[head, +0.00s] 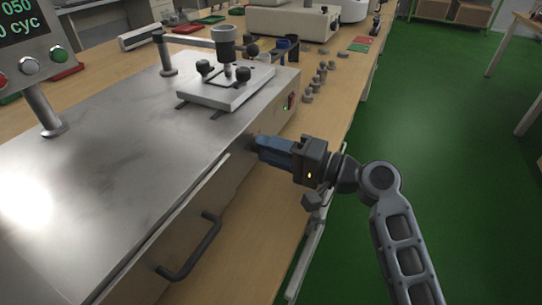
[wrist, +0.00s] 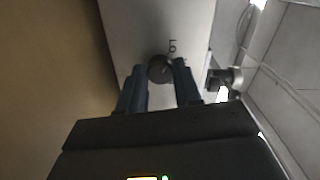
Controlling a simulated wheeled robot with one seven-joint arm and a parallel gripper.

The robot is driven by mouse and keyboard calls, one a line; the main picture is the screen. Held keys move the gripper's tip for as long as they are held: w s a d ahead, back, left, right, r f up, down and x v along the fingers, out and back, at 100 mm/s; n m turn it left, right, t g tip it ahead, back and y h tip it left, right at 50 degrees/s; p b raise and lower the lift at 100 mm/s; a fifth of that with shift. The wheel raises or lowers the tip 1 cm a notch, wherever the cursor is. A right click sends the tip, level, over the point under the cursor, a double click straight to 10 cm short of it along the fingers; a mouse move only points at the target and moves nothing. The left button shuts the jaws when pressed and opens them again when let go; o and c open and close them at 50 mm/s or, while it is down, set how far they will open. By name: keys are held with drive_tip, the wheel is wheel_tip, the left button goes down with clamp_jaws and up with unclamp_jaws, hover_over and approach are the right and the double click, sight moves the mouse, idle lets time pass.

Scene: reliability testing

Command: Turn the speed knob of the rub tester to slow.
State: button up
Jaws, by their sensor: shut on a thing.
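The rub tester (head: 110,140) is a large brushed-metal machine on the left of the head view. Its speed knob (wrist: 159,69) is a small dark round knob on the pale panel in the wrist view. The knob's pointer is too dark to read.
A black bar handle (head: 190,250) sticks out of the front face, nearer than my gripper. A lit red switch (head: 291,102) sits farther along that face. Several small grey weights (head: 320,75) stand on the wooden bench beyond. Green floor (head: 450,120) lies open at right.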

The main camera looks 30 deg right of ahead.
drive_tip(key=shift+f+n, duration=0.1)
drive_tip(key=shift+n, duration=0.2)
drive_tip(key=o, duration=1)
drive_tip(key=shift+o, duration=0.2)
drive_tip(key=v, duration=0.7)
drive_tip(key=shift+s+d, duration=0.25)
drive_tip(key=shift+s, duration=0.05)
